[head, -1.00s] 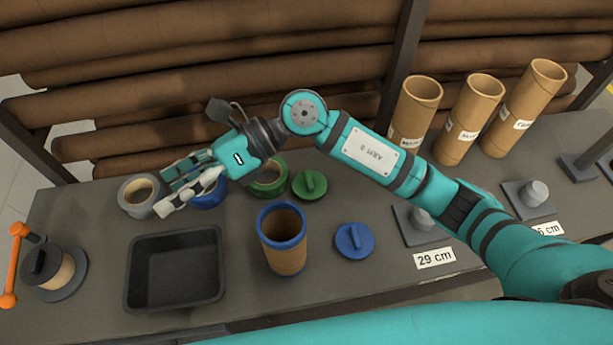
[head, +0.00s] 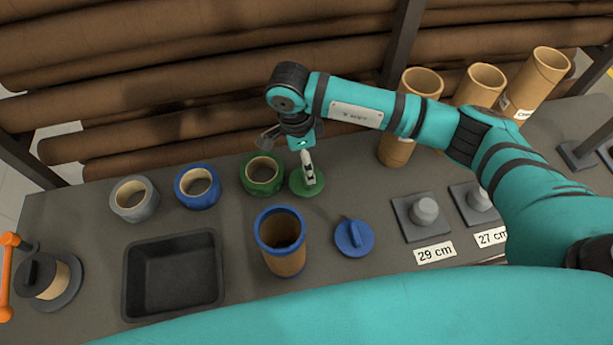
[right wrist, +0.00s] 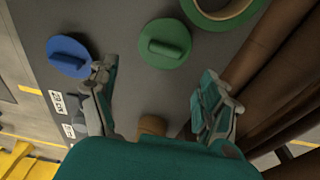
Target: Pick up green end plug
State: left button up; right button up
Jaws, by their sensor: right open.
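The green end plug (head: 302,187) is a flat round disc with a raised grip bar, lying on the dark table right of the green tape roll. It also shows in the right wrist view (right wrist: 164,43), ahead of the fingers. My right gripper (head: 309,176) points down over the plug in the head view and partly hides it. In the right wrist view, my right gripper (right wrist: 158,88) is open, its two fingers spread wide with nothing between them. I cannot tell from the head view how high the fingertips are above the plug. My left gripper is not in view.
The green tape roll (head: 262,188) sits close left of the plug. A blue-rimmed cardboard tube (head: 283,258) stands in front, with a blue end plug (head: 354,239) to its right. A black tray (head: 129,275) is at front left. Cardboard tubes (head: 397,149) stand behind my arm.

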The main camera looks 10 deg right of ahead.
notch_tip(320, 180, down, 3)
jog(key=shift+d, duration=0.1)
jog(key=shift+f+p, duration=0.6)
jog(key=shift+p, duration=0.15)
jog(key=f, duration=0.2)
jog(key=f+p, duration=0.1)
jog(key=shift+w+f, duration=0.25)
jog(key=shift+w, duration=0.05)
jog(key=shift+f, duration=0.35)
jog(key=shift+c, duration=0.4)
jog(key=c, duration=1.1)
